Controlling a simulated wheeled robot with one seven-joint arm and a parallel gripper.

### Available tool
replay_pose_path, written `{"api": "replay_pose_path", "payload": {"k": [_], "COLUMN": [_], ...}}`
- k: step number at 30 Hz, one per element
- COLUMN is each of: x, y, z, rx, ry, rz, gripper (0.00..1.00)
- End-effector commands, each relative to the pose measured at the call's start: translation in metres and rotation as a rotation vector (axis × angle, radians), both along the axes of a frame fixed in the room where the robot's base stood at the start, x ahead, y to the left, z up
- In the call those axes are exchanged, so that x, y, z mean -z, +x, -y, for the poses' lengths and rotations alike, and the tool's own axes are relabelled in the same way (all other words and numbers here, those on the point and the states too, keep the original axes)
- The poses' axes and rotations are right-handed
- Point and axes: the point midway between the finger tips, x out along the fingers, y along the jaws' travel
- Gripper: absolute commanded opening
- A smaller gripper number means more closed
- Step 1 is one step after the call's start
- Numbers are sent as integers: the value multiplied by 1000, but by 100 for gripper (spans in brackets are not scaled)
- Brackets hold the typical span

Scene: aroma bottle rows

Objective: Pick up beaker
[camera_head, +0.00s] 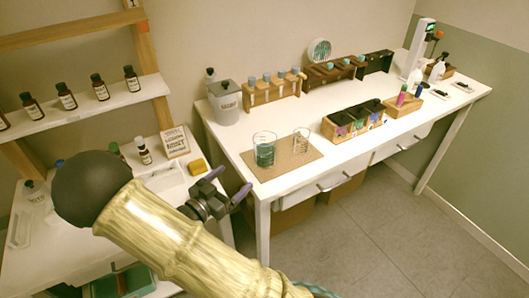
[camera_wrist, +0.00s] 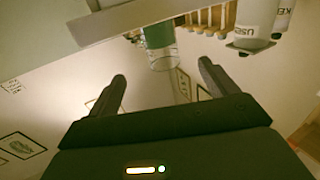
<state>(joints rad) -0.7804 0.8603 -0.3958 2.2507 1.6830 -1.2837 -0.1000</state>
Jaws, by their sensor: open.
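A glass beaker with dark green contents (camera_head: 264,151) stands upright on a brown mat (camera_head: 285,168) near the front left of the white table. A clear glass beaker (camera_head: 301,142) stands on the same mat to its right. My gripper (camera_head: 228,185) is off the table's left front corner, left of and nearer than the mat, touching neither beaker. Its two fingers are spread. In the wrist view my gripper (camera_wrist: 162,78) is open and empty, with a clear glass vessel with green in it (camera_wrist: 162,50) beyond the fingertips; I cannot tell which vessel this is.
A grey lidded canister (camera_head: 224,104) and a wooden rack of tubes (camera_head: 274,84) stand behind the mat. A box of dark-capped bottles (camera_head: 352,122) stands to its right. A shelf of brown bottles (camera_head: 70,104) and a yellow block (camera_head: 197,166) are at left. The floor ahead is clear.

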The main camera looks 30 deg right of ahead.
Motion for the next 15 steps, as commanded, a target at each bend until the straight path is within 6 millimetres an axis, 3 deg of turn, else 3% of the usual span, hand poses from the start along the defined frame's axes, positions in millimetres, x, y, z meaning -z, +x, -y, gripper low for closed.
{"api": "replay_pose_path", "payload": {"k": [15], "x": [-1], "y": [37], "z": [84], "rx": [4], "ry": [0], "rz": [0], "gripper": [85]}}
